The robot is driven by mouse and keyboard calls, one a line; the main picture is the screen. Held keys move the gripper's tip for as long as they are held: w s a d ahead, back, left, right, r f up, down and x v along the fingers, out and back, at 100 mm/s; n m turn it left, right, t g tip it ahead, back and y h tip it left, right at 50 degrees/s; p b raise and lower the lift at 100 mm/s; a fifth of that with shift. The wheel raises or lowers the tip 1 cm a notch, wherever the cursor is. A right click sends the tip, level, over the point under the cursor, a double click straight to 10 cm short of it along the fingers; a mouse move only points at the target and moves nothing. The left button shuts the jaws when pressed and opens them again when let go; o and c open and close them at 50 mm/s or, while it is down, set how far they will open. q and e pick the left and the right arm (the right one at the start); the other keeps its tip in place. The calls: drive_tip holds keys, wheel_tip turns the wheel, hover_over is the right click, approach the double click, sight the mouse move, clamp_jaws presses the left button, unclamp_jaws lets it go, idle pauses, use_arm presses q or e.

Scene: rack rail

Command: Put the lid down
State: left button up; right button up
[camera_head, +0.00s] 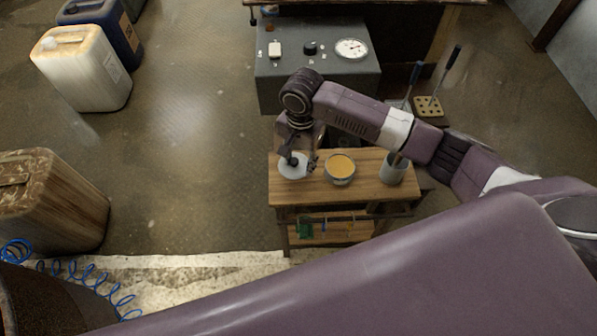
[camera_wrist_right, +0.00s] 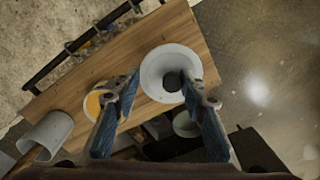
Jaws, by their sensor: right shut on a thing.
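The lid (camera_head: 293,164) is a pale grey disc with a dark knob, at the left end of the small wooden bench. It also shows in the right wrist view (camera_wrist_right: 160,60). My right gripper (camera_head: 299,159) is over it and shut on it, with a finger on each side of the knob in the wrist view (camera_wrist_right: 168,84). I cannot tell whether the lid touches the wood. An open pot (camera_head: 340,180) with orange-yellow contents stands uncovered just right of the lid; it is partly hidden by a finger in the wrist view. My left gripper is out of view.
The wooden bench (camera_head: 308,197) also carries a grey cup (camera_head: 393,172) at its right. A grey cabinet (camera_head: 318,84) with a dial stands behind. A block with tools (camera_head: 429,107) is at the back right. Jerrycans (camera_head: 81,73) stand on the left; open floor lies between.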

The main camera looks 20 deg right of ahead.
sight(299, 167)
drive_tip(key=shift+f, duration=2.8)
drive_tip(key=shift+f, duration=0.1)
drive_tip(key=o, duration=1.4)
wheel_tip(299, 167, up, 12)
drive_tip(key=shift+s+d+r, duration=0.1)
drive_tip(key=shift+r, duration=0.05)
